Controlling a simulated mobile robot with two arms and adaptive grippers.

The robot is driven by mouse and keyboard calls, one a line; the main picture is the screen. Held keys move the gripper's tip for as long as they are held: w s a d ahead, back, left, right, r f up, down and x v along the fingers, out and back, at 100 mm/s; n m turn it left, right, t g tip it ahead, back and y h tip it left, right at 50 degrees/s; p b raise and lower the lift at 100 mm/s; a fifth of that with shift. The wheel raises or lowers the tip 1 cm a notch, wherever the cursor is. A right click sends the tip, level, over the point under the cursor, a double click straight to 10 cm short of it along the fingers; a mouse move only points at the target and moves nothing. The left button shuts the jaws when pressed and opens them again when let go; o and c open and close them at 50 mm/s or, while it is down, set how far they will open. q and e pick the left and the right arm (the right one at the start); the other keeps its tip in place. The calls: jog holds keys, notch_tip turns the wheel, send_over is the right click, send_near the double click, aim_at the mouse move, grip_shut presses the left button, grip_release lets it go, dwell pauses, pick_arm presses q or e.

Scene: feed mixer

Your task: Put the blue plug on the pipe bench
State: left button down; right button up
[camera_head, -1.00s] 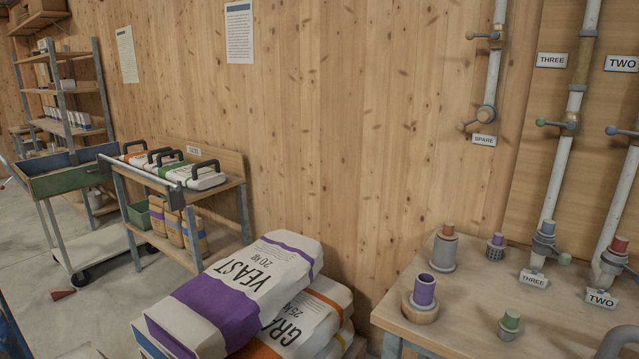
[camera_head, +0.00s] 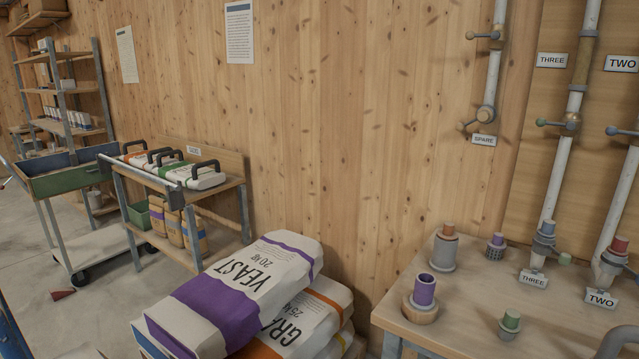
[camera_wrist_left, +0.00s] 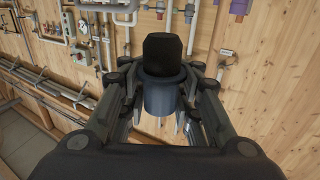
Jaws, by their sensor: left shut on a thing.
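In the left wrist view my left gripper (camera_wrist_left: 164,118) is shut on a blue-grey round plug with a black upper part, which I take to be the blue plug (camera_wrist_left: 162,97). Its fingers stand on both sides of it, and wall and pipes show behind. Neither gripper shows in the head view. The wooden pipe bench (camera_head: 462,308) is at the right of the head view, under the pipes marked THREE and TWO. My right gripper is in neither view.
On the bench stand a purple plug (camera_head: 424,290) in a wooden ring, a grey fitting (camera_head: 443,252), a purple mesh plug (camera_head: 495,247) and a green-topped plug (camera_head: 510,323). Feed sacks (camera_head: 240,300) lie left of the bench.

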pick_arm(q)
jog(key=s+a+f+n+t+y, duration=0.1)
jog(key=a+f+n+t+y, duration=0.25)
jog(key=a+f, duration=0.45)
jog(key=s+a+f+n+t+y, duration=0.25)
jog(key=a+f+t, duration=0.2)
jog(key=a, duration=0.75)
jog(key=shift+w+a+r+n+t+y, duration=0.25)
jog(key=shift+w+a+r+n+y, duration=0.3)
jog(key=shift+n+y, duration=0.8)
jog(key=shift+w+a+r+n+t+y, duration=0.3)
jog(key=shift+w+a+n+y, duration=0.4)
jog(key=shift+y, duration=1.2)
jog(key=shift+w+a+r+n+t+y, duration=0.25)
jog(key=shift+w+a+r+n+y, duration=0.35)
jog(key=shift+n+y, duration=0.8)
